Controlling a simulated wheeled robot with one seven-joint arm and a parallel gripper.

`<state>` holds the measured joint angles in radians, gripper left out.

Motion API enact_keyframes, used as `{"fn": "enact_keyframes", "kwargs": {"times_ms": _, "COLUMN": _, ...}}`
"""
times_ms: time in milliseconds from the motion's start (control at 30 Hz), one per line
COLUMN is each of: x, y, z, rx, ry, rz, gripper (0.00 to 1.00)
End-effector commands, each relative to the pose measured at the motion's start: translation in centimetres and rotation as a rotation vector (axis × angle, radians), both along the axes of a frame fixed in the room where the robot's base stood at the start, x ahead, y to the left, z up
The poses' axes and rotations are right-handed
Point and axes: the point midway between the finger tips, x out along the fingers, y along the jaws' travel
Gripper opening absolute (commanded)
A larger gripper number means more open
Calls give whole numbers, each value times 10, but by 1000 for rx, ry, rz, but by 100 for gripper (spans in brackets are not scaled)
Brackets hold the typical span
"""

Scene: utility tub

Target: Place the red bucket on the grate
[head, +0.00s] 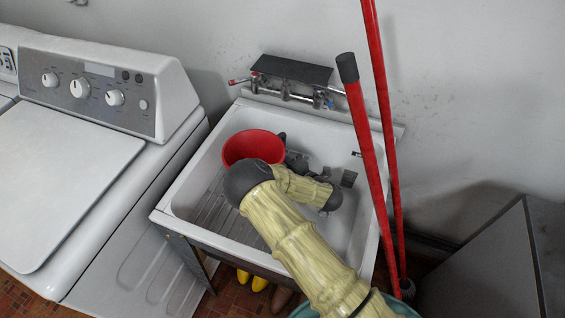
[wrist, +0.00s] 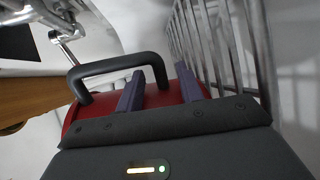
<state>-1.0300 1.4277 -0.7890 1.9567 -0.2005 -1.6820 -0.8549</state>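The red bucket (head: 254,145) is in the back left of the white tub, over the metal grate (head: 214,212). I cannot tell whether its base touches the bars. My gripper (head: 297,161) is down in the tub at the bucket's right side, partly hidden by my arm. In the wrist view its two purple fingers (wrist: 160,72) stand apart, with the red bucket (wrist: 103,108) close by and red showing between them. A dark loop crosses in front of the red. The grate's bars (wrist: 222,45) run close along the right. Contact between fingers and bucket is unclear.
The tub's rim (head: 190,222) surrounds the work area. Taps (head: 290,92) sit at the back wall. Two red poles (head: 366,140) lean at the tub's right side. A white washer (head: 70,170) stands left. Yellow footwear (head: 252,280) is below the tub.

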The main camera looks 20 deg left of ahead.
Motion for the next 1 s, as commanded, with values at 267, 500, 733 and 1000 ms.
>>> {"fn": "enact_keyframes", "kwargs": {"times_ms": 267, "x": -4, "y": -7, "z": 5, "rx": -1, "ry": 0, "rz": -2, "gripper": 37}}
{"fn": "enact_keyframes", "kwargs": {"times_ms": 500, "x": -24, "y": -39, "z": 11, "rx": -2, "ry": 2, "rz": -4, "gripper": 37}}
{"fn": "enact_keyframes", "kwargs": {"times_ms": 733, "x": -39, "y": -60, "z": 17, "rx": -1, "ry": 0, "rz": -1, "gripper": 37}}
{"fn": "enact_keyframes", "kwargs": {"times_ms": 1000, "x": -41, "y": -61, "z": 17, "rx": 0, "ry": -1, "rz": 1, "gripper": 37}}
